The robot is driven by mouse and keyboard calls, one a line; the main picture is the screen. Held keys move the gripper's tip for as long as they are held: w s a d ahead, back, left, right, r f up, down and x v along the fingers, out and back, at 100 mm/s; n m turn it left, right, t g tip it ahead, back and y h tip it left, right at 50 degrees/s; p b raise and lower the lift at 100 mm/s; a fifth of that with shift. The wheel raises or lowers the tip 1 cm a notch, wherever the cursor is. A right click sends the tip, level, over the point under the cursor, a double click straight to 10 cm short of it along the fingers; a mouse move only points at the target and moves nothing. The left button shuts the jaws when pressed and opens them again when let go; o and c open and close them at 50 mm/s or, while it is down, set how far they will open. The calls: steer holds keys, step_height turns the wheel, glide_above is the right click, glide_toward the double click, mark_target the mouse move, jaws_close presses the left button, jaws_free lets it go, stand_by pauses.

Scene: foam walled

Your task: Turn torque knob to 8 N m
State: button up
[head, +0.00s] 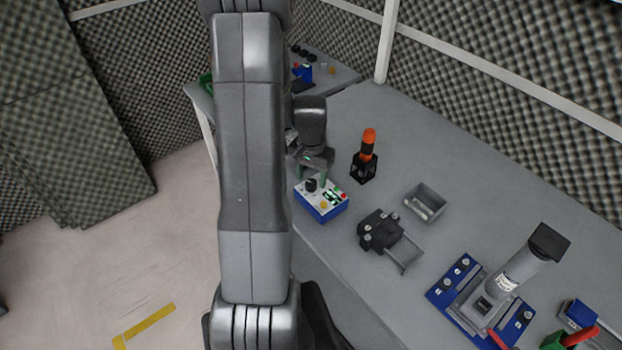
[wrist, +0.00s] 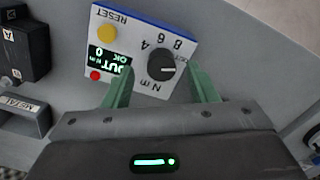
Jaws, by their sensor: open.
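The torque box (head: 328,207) has a white top and blue sides and stands near the table's left edge in the head view. In the wrist view the box (wrist: 135,60) appears upside down. Its black knob (wrist: 162,66) has the numbers 4, 6 and 8 printed beside it and "N m" near it. A light pointer mark shows on the knob's right side, but I cannot read its value surely. The lit display (wrist: 108,57) seems to show "OUT", "OK" and 0. My gripper (wrist: 161,90) is open, its green fingers apart either side of the knob's near side. The gripper (head: 316,172) is over the box in the head view.
The box also has a yellow reset button (wrist: 107,32) and a red light (wrist: 95,76). An orange-handled tool in a black stand (head: 367,155), a grey tray (head: 425,202) and a black fixture (head: 380,230) stand to the right. Bare table lies behind them.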

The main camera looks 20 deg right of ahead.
steer(key=shift+w+f, duration=0.2)
steer(key=shift+f, duration=0.3)
steer(key=shift+s+f, duration=0.1)
steer(key=shift+f, duration=0.5)
steer(key=c, duration=1)
